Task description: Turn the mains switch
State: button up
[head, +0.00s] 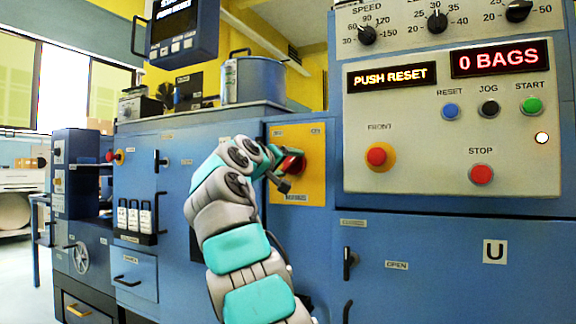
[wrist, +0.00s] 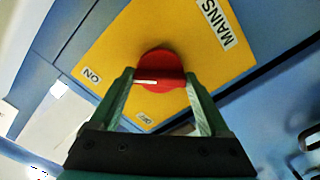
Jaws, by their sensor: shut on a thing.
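The mains switch is a red rotary knob (head: 293,164) on a yellow plate (head: 312,186) on the blue machine front. In the wrist view the red knob (wrist: 160,66) sits between the two green fingers of my gripper (wrist: 160,80), which is shut on it. A pale mark shows on the knob's near side. The plate carries a MAINS label (wrist: 215,22), an ON label (wrist: 91,75) and an OFF label (wrist: 145,118). In the head view my gripper (head: 280,172) reaches the knob from the left and partly hides it and the plate.
Right of the plate is a control panel (head: 450,180) with a red STOP button (head: 481,174) and a red FRONT button (head: 380,156). Its displays (head: 392,76) read PUSH RESET and 0 BAGS. A blue pot (head: 252,80) stands on the machine above my gripper.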

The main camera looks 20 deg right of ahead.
jog(key=shift+f, duration=0.1)
jog(key=o, duration=1.2)
jog(key=shift+b+v, duration=0.7)
jog(key=shift+v, duration=3.2)
jog(key=shift+d, duration=0.1)
